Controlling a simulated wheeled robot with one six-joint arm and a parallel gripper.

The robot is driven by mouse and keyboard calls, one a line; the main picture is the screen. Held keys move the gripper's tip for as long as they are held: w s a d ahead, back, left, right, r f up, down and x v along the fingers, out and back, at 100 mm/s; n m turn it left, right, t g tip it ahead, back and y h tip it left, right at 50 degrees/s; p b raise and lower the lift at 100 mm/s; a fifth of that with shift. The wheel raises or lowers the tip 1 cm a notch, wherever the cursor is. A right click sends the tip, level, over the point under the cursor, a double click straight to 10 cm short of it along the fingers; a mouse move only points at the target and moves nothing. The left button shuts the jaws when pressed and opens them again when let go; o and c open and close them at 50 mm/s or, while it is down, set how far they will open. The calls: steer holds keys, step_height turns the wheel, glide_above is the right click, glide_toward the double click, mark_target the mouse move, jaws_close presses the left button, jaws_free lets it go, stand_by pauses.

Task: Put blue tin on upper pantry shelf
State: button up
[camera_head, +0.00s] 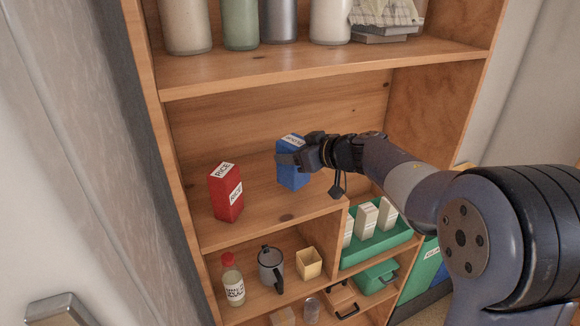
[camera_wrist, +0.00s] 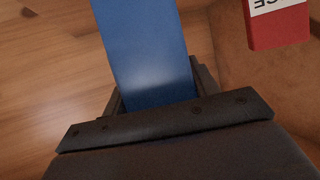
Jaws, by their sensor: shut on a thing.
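The blue tin (camera_head: 291,175) is a tall box with a white label on its top. My gripper (camera_head: 300,158) is shut on it, coming from the right. In the wrist view the blue tin (camera_wrist: 150,55) stands between the fingers of my gripper (camera_wrist: 155,100), and its far end runs out of the picture. In the head view the tin is upright or slightly tilted, in front of the back panel above the middle shelf (camera_head: 275,215). I cannot tell whether its base touches that shelf. The upper shelf (camera_head: 300,75) is above it.
A red rice tin (camera_head: 226,192) stands left of the blue tin.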

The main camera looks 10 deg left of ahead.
steer(key=shift+f, duration=1.8)
steer(key=shift+f, duration=0.15)
steer(key=o, duration=1.3)
steer(key=shift+c, duration=0.2)
steer(key=shift+s+d, duration=0.1)
steer(key=shift+d, duration=0.1)
steer(key=b+v, duration=0.1)
steer(key=v, duration=1)
steer(key=shift+s+d+r, duration=0.2)
steer(key=shift+d+r, duration=0.05)
steer(key=shift+r, duration=0.1)
